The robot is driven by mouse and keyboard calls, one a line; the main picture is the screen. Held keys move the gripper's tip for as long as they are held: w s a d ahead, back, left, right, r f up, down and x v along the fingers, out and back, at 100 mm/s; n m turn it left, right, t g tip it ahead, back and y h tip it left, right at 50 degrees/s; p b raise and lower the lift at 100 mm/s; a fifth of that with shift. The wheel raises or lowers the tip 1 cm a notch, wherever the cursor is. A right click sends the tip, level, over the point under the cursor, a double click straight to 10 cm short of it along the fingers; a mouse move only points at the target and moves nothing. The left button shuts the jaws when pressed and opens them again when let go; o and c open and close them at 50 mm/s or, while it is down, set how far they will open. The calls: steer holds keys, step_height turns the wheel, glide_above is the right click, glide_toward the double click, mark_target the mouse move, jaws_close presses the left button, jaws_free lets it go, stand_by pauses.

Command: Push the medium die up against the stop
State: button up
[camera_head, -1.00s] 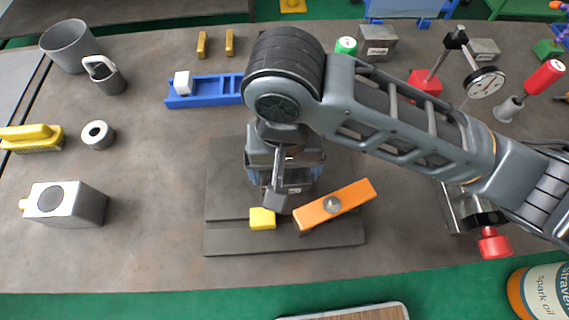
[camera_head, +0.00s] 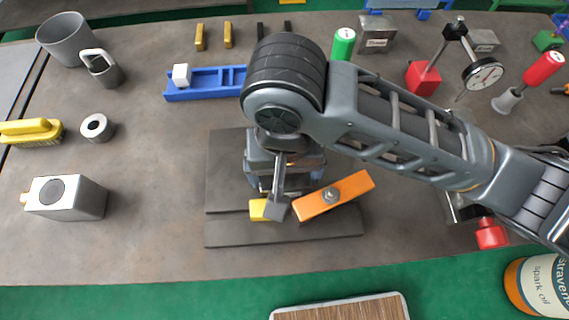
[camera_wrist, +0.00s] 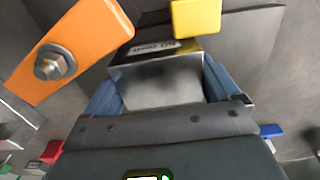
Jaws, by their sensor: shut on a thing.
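My gripper (camera_head: 285,178) is low over a dark grey fixture plate (camera_head: 225,172). In the wrist view its blue-padded fingers (camera_wrist: 160,88) are shut on a steel block with a label (camera_wrist: 158,72), which looks like the medium die. In the head view my arm hides most of this block. A yellow block (camera_head: 258,210), which may be the stop, sits at the plate's groove; it also shows in the wrist view (camera_wrist: 195,18). The held block's far edge is very close to it; I cannot tell whether they touch.
An orange bar (camera_head: 352,188) with a bolt lies slantwise on the plate, just right of the yellow block. A dial indicator (camera_head: 483,74) on a red base stands at the back right. A blue rail (camera_head: 207,90) lies behind the plate.

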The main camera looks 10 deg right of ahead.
steer(key=shift+s, duration=0.3)
stand_by(0.6)
steer(key=o, duration=1.6)
steer(key=shift+c, duration=0.2)
step_height(320, 180, up, 8)
steer(key=shift+f+p, duration=0.1)
steer(key=shift+p, duration=0.85)
